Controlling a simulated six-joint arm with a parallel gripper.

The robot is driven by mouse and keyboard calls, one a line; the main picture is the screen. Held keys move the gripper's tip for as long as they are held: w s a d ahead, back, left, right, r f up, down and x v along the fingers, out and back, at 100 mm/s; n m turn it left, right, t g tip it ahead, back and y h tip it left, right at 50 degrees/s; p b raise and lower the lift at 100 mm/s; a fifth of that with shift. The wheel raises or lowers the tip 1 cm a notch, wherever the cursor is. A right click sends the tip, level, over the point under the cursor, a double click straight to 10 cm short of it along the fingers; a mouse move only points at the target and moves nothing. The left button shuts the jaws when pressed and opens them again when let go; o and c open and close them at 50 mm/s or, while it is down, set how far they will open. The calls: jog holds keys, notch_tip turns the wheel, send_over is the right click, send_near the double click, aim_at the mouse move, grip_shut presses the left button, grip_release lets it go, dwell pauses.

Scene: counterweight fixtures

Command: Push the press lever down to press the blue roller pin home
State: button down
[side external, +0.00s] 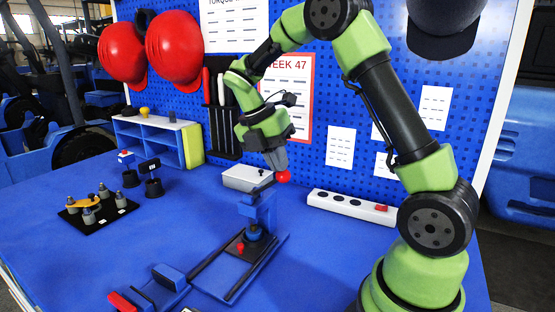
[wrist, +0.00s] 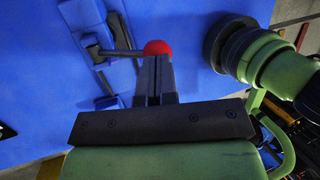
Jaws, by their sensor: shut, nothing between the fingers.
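The press (side external: 262,212) is a blue upright on a base with a dark plate (side external: 236,248). Its dark lever (side external: 265,185) slants up to the right and ends in a red ball knob (side external: 283,177). My gripper (side external: 278,168) is shut and empty, pointing down with its tips at the knob. In the wrist view the knob (wrist: 157,47) shows just past the fingertips (wrist: 155,60), and the lever (wrist: 118,52) runs left from it. I cannot tell whether the tips touch the knob. I cannot clearly pick out the blue roller pin.
A white power strip (side external: 350,205) lies right of the press, and a pale box (side external: 246,178) stands behind it. A blue fixture with a red handle (side external: 122,301) is at the front. A black tray (side external: 80,219) with grey posts is at the left. Blue table between is clear.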

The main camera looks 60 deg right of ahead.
jog(key=shift+s+f+t, duration=0.55)
jog(key=shift+s+t, duration=0.3)
jog(key=shift+t, duration=0.05)
jog(key=s+f, duration=0.3)
jog(key=f, duration=0.4)
jog(key=shift+s+f+t, duration=0.15)
jog(key=shift+s+t, duration=0.25)
jog(key=shift+s+f, duration=0.1)
jog(key=s+a+r, duration=0.3)
jog(key=s+r, duration=0.3)
jog(key=r, duration=0.6)
jog(key=shift+r, duration=0.2)
jog(key=shift+a+m, duration=0.15)
jog(key=shift+m, duration=0.15)
